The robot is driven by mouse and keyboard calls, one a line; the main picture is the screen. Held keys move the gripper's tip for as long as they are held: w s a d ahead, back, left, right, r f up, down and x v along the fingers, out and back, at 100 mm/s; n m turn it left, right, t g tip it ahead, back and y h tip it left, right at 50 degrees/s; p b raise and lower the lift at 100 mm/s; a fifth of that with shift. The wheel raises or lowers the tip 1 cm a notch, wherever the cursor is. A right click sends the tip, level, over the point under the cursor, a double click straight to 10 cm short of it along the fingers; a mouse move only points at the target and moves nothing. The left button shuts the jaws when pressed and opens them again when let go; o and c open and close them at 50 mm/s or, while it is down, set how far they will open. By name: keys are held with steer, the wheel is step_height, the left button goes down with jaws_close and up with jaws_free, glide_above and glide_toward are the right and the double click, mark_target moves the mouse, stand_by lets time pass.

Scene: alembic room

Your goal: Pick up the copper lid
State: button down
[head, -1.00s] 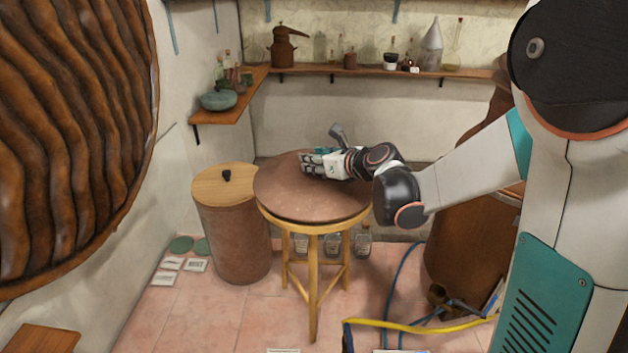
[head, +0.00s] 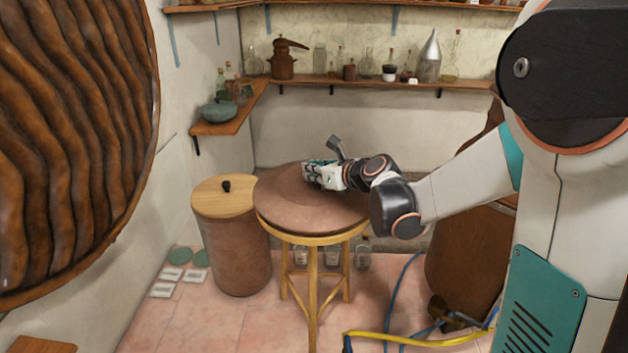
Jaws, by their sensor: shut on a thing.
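The copper lid (head: 285,212) is a wide, round, reddish-brown disc. It lies flat over the top of a wooden stool (head: 313,290), or very close above it; I cannot tell whether there is a gap. My gripper (head: 312,173) is over the lid's far half, its fingers pointing left, with the arm coming in from the right. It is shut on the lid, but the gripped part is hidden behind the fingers.
A brown barrel with a pale wooden cover (head: 231,225) stands close left of the stool. A large copper vessel (head: 465,250) is at the right. A yellow hose (head: 410,335) lies on the floor in front. A shelf with vessels (head: 345,84) runs along the back wall.

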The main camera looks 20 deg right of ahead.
step_height(320, 180, up, 20)
steer(key=p, duration=0.2)
steer(key=shift+s+p, duration=0.15)
steer(key=shift+p, duration=0.2)
stand_by(1.2)
